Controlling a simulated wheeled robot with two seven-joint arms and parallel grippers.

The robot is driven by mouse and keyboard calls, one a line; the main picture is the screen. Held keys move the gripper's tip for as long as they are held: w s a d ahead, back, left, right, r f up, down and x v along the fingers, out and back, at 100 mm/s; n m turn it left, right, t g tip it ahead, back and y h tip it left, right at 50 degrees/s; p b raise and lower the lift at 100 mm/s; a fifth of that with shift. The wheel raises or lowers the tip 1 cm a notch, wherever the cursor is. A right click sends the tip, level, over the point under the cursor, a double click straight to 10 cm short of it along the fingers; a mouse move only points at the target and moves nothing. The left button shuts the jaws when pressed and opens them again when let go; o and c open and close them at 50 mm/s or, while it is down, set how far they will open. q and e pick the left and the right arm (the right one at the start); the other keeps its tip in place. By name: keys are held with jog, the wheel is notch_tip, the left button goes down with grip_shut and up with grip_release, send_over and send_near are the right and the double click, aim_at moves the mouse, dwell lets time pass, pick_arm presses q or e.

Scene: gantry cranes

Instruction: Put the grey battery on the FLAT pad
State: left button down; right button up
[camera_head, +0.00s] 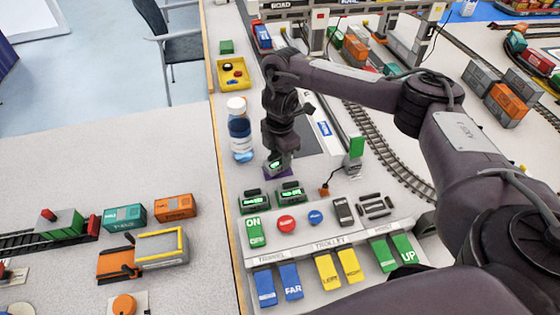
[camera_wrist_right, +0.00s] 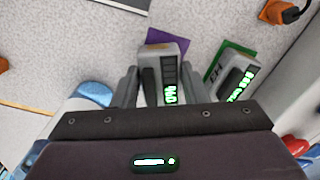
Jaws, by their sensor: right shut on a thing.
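My right gripper (camera_head: 278,160) points down over the bench, left of the track; it also shows in the wrist view (camera_wrist_right: 154,85). It is shut on the grey battery (camera_wrist_right: 171,72), which has a dark strip and a lit green display. In the head view the battery (camera_head: 274,164) is mostly hidden by the fingers. A purple pad (camera_wrist_right: 178,42) lies under or just beyond the battery; its edge shows in the head view (camera_head: 285,175). I cannot read a FLAT label on it, nor tell whether the battery touches it. My left gripper is not in view.
Another device with a green display (camera_wrist_right: 237,80) is at a green pad (camera_wrist_right: 236,47), close beside the held battery. A bottle (camera_head: 239,135) stands left of the gripper. A button panel (camera_head: 330,235) lies in front. An orange plug (camera_head: 324,191) lies to the right.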

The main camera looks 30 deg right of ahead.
aim_at(280, 158)
jog(key=shift+w+f, duration=0.1)
jog(key=shift+f, duration=0.7)
jog(key=o, duration=1.1)
jog(key=shift+f, duration=0.15)
notch_tip(280, 158, up, 12)
jog(key=p, duration=0.4)
jog(key=shift+r, duration=0.2)
